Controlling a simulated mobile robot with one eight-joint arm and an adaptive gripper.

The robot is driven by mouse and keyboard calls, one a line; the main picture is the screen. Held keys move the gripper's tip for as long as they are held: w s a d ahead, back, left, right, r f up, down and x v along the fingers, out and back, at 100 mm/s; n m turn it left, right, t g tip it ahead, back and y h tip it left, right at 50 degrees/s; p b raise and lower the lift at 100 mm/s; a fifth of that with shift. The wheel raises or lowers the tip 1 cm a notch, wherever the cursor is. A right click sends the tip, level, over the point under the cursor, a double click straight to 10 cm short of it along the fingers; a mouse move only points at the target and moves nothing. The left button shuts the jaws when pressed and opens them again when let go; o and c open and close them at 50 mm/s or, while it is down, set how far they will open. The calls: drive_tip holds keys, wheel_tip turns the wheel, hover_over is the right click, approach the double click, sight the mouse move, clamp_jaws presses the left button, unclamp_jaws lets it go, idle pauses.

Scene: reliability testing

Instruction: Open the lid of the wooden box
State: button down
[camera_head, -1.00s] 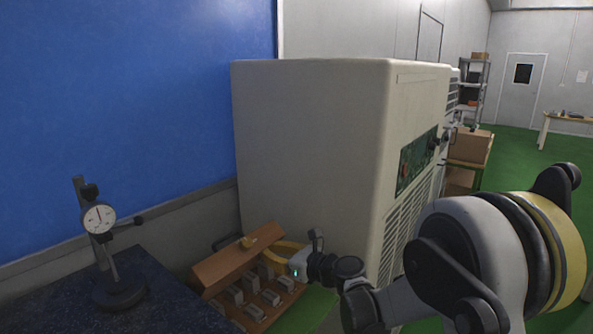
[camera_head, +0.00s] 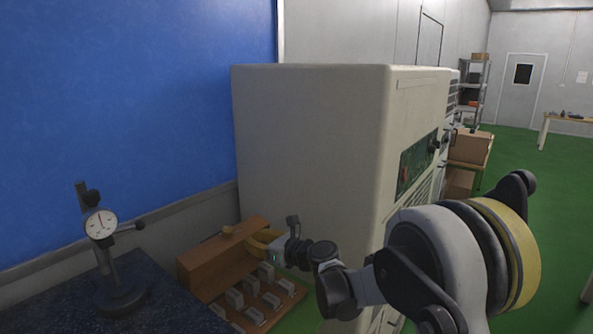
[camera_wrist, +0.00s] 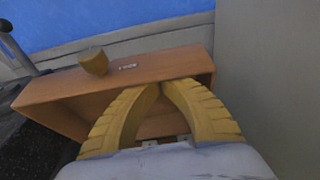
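The wooden box (camera_head: 291,288) sits low beside the dark granite table, with rows of metal blocks (camera_head: 252,287) inside. My gripper (camera_head: 259,240) is at the lid's right part. In the wrist view my yellow fingers (camera_wrist: 161,86) meet at their tips against or just under the lid's edge. Nothing shows between them.
A dial gauge on a stand (camera_head: 104,240) stands on the dark table (camera_head: 55,312) at left. A large beige machine cabinet (camera_head: 310,150) rises right behind the box. A blue panel (camera_head: 130,100) is at left. Green floor (camera_head: 553,210) is open at right.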

drive_tip(key=shift+w+a+r, duration=0.3)
drive_tip(key=shift+w+a, duration=0.35)
drive_tip(key=shift+a, duration=0.05)
drive_tip(key=s+d+f+n+g+h, duration=0.1)
drive_tip(key=s+d+n+h, duration=0.5)
drive_tip(key=s+d+n, duration=0.6)
drive_tip(key=s+d+f+n+g+h+b, duration=0.1)
drive_tip(key=s+d+n+h, duration=0.5)
drive_tip(key=s+d+n, duration=0.7)
drive_tip(key=s+d, duration=0.4)
drive_tip(key=s, duration=0.3)
drive_tip(key=s+d+g, duration=0.1)
drive_tip(key=s+d, duration=0.3)
drive_tip(key=s, duration=0.3)
drive_tip(key=shift+s+d+f+n+h, duration=0.15)
drive_tip(key=shift+d+n+h, duration=0.15)
drive_tip(key=shift+h, duration=0.1)
drive_tip(key=shift+a, duration=0.1)
